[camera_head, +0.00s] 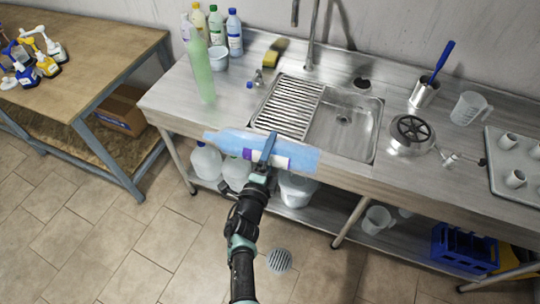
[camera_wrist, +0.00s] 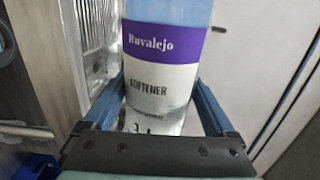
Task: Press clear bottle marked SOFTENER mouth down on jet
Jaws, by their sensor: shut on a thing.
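The clear bottle of blue liquid (camera_head: 298,157) is held nearly level in front of the sink's front edge, its neck pointing left. In the wrist view the bottle (camera_wrist: 160,84) has a purple and white label reading "Ruvalejo" and "SOFTENER". My gripper (camera_head: 267,150) is shut around the bottle's body, with one blue finger on each side in the wrist view. A round metal rinser with a black spoked top (camera_head: 411,130), which looks like the jet, stands on the counter right of the sink. The bottle is well left of it and apart from it.
A tall green bottle (camera_head: 201,73) stands at the counter's left, near several smaller bottles. The sink basin (camera_head: 345,125) and its ribbed drainer (camera_head: 288,106) lie behind the held bottle. A metal cup with a blue brush (camera_head: 424,94), a clear jug (camera_head: 467,108) and a cup tray (camera_head: 520,160) surround the rinser.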

